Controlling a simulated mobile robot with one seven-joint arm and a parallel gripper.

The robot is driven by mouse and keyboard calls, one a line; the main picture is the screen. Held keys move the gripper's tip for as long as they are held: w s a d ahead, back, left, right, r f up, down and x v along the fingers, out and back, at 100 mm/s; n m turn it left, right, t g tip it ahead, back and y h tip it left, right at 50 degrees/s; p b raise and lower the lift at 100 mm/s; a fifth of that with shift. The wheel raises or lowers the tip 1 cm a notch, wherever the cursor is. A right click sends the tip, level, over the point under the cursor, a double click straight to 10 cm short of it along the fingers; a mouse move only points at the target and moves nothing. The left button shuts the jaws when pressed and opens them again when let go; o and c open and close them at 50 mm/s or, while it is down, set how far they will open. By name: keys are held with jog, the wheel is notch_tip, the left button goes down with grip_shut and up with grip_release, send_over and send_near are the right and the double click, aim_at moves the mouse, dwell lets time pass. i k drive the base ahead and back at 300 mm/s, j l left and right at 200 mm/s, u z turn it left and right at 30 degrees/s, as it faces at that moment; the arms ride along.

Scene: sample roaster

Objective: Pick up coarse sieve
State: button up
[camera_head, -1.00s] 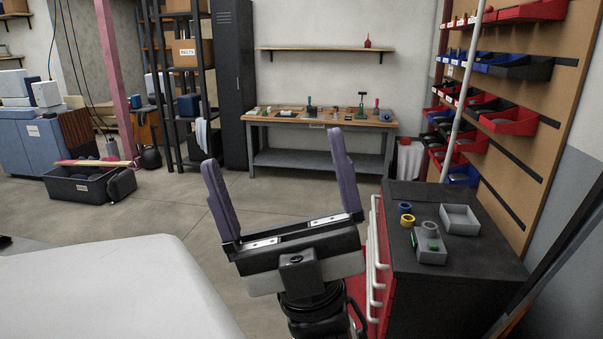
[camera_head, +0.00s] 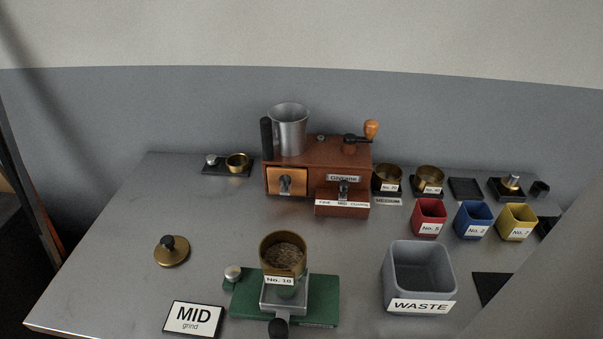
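A brass sieve cup labelled "No. 10" (camera_head: 268,260) stands upright on a green-based stand (camera_head: 318,302) at the front middle of the bench, with brown grounds inside. Two smaller brass sieve cups stand on dark pads right of the wooden grinder: a left one (camera_head: 387,176) and a right one (camera_head: 429,181). Their number labels are too small to read surely, and a "MEDIUM" tag lies by the left one. My gripper is not in view.
The wooden grinder (camera_head: 318,170) with a metal cup (camera_head: 289,132) stands at the back. A grey WASTE bin (camera_head: 418,270) and red (camera_head: 428,212), blue (camera_head: 472,215) and yellow (camera_head: 516,218) bins are right. A brass lid (camera_head: 172,252) and MID sign (camera_head: 193,317) are left. A grey surface blocks the lower right.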

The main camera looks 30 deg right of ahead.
aim_at(283, 254)
jog(key=k+l+z, duration=0.3)
jog(key=k+l, duration=0.15)
jog(key=k+l+z, duration=0.1)
jog(key=z, duration=0.15)
jog(key=l+z, duration=0.25)
jog(key=k, duration=0.05)
